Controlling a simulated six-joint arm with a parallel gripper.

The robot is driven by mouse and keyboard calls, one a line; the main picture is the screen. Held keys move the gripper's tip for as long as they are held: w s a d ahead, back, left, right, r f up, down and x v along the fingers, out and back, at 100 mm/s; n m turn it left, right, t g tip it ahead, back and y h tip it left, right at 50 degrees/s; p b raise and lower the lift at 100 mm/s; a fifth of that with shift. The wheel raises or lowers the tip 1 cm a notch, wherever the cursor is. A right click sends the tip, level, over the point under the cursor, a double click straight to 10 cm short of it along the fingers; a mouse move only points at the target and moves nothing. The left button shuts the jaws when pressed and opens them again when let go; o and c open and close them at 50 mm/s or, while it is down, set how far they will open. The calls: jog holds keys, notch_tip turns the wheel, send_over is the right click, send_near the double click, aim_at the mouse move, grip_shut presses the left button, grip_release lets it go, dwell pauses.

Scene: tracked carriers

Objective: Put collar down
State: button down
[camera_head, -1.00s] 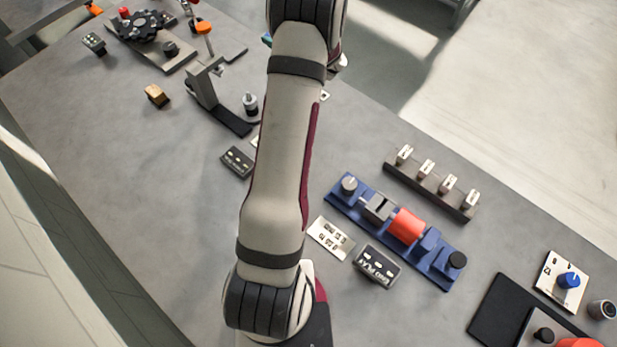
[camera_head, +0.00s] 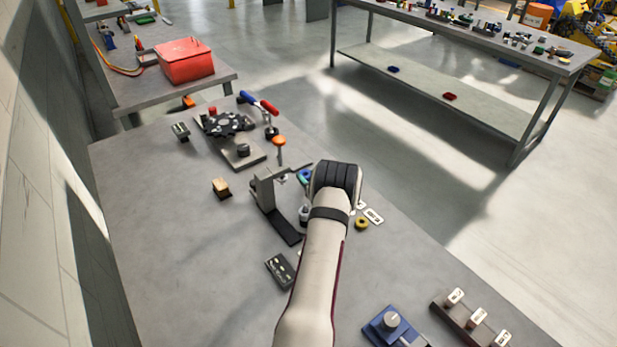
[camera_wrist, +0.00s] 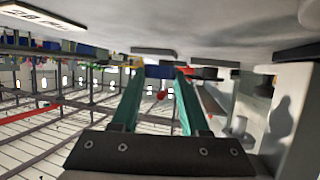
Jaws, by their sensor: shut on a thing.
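My gripper (camera_wrist: 158,80) shows in the wrist view with two green fingers, shut on a small blue piece, the collar (camera_wrist: 159,71). Only one side of the collar shows there, between the fingertips. In the head view my gripper (camera_head: 303,175) is mostly hidden behind my forearm, with a bit of green and blue showing left of the wrist, just right of the grey press-like stand (camera_head: 267,190). I cannot tell whether the collar touches anything.
A yellow ring (camera_head: 362,223) and a white label plate (camera_head: 373,215) lie right of my wrist. A dark labelled block (camera_head: 280,269), a wooden block (camera_head: 221,188) and a black-wheeled fixture (camera_head: 226,123) stand to the left. The table's left middle is clear.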

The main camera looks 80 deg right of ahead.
jog(key=shift+f, duration=0.45)
jog(key=shift+f, duration=0.1)
jog(key=shift+c, duration=2)
grip_release()
